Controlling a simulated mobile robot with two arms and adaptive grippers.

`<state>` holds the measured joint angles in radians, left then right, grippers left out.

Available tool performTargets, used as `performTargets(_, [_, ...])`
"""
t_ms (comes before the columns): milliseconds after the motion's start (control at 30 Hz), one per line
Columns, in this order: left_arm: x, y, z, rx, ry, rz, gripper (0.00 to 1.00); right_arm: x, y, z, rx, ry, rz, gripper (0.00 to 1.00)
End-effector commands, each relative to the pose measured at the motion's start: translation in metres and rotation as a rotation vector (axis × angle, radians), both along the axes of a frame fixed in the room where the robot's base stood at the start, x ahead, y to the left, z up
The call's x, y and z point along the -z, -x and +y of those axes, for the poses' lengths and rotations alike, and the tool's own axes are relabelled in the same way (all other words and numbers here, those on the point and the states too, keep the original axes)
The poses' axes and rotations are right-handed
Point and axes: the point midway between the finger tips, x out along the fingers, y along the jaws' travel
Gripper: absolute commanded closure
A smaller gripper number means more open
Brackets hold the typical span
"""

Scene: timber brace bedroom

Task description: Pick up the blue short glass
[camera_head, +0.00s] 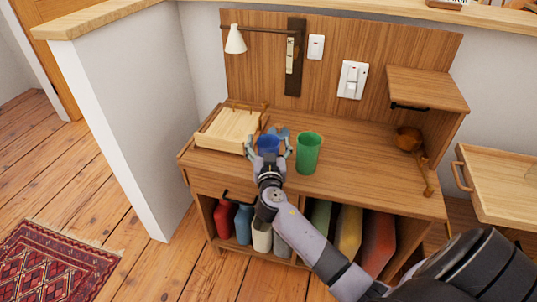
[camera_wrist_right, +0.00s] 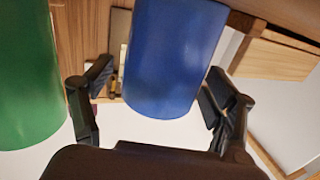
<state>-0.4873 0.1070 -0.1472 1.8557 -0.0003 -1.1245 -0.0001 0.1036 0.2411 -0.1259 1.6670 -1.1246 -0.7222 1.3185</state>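The blue short glass (camera_head: 268,144) stands on the wooden desk, partly hidden by my right gripper. My right gripper (camera_head: 269,142) reaches over the desk with one finger on each side of the glass. In the right wrist view, the blue glass (camera_wrist_right: 172,60) sits between the open fingers (camera_wrist_right: 158,105). A narrow gap shows between the left finger and the glass; contact on the right side is hard to tell. My left gripper is not in view.
A taller green glass (camera_head: 308,153) stands just right of the gripper; it is also close in the wrist view (camera_wrist_right: 28,75). A wooden tray (camera_head: 229,130) lies left. A brown cup (camera_head: 408,138) is at the right. The desk (camera_head: 360,165) is clear between the green glass and cup.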

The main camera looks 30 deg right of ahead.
Motion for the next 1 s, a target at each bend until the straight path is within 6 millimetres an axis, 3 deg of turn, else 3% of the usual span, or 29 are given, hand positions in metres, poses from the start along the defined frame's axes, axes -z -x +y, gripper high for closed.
performTargets(867, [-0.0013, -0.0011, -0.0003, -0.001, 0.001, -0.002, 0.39, 0.0002, 0.0005, 0.0004, 0.0, 0.0, 0.0, 0.79])
performTargets(1000, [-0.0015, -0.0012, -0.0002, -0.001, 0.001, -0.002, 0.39, -0.0006, 0.0002, 0.0004, 0.0, 0.001, -0.001, 0.79])
